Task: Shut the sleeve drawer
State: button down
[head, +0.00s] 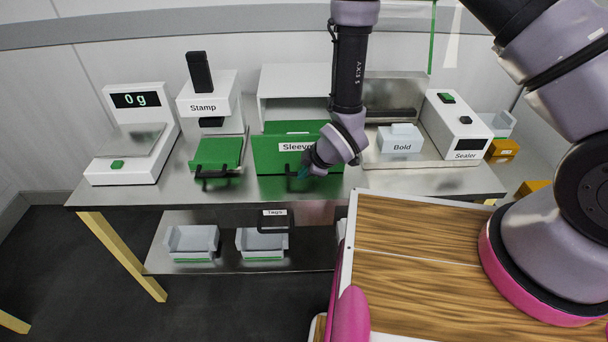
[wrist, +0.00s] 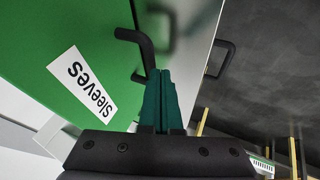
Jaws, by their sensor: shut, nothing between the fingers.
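The sleeve drawer (head: 268,155) has a green front with a white "Sleeves" label, and it stands out from its white housing (head: 295,80) on the steel table. Its black handle (head: 290,172) is at the lower part of the front. My gripper (head: 304,172) is at the right part of the drawer front, beside the handle, and partly hides the label. In the wrist view the green drawer front (wrist: 60,35) fills the upper left, and the dark green fingers (wrist: 161,90) are shut and empty next to the handle (wrist: 138,45). Whether they touch it I cannot tell.
The green stamp tray (head: 217,152) stands left of the drawer, and the scale (head: 130,135) farther left. The "Bold" box (head: 399,140) and the sealer (head: 455,125) are to the right.

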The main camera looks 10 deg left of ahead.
jog(key=shift+w, duration=0.1)
jog(key=w+a, duration=0.1)
jog(key=w, duration=0.6)
jog(key=w+a, duration=0.2)
jog(key=w, duration=0.5)
jog(key=w+a, duration=0.2)
jog(key=w, duration=0.5)
jog(key=shift+w+a, duration=0.15)
jog(key=shift+w, duration=0.25)
